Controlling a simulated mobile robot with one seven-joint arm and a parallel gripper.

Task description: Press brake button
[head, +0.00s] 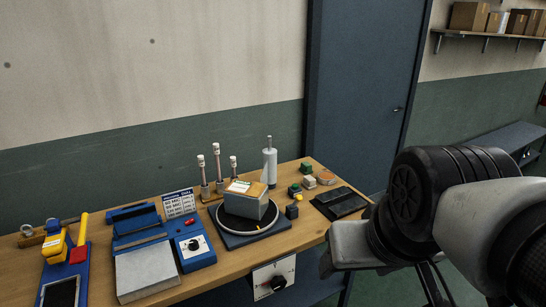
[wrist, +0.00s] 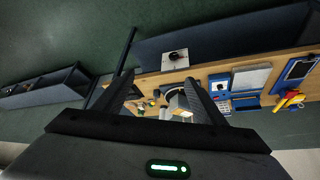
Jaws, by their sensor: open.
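The wooden bench (head: 240,250) carries several small button-like blocks to the right of a round turntable (head: 225,228). A dark block with a yellow part (head: 292,211) stands beside the turntable. A green-and-dark block (head: 294,190) and a block with an orange-red top (head: 326,178) stand behind it. No readable label shows which is the brake button. My gripper (wrist: 160,78) is open and empty in the wrist view, its two fingers spread above the bench. In the head view it is at the right, apart from the blocks and partly hidden by my arm.
A box (head: 245,205) sits on the turntable. A blue sealer-like device (head: 150,250) stands left of it, and upright white-topped posts (head: 217,165) stand behind. A dark flat pad (head: 340,201) lies near the right bench end. A dial panel (head: 274,281) is on the bench front.

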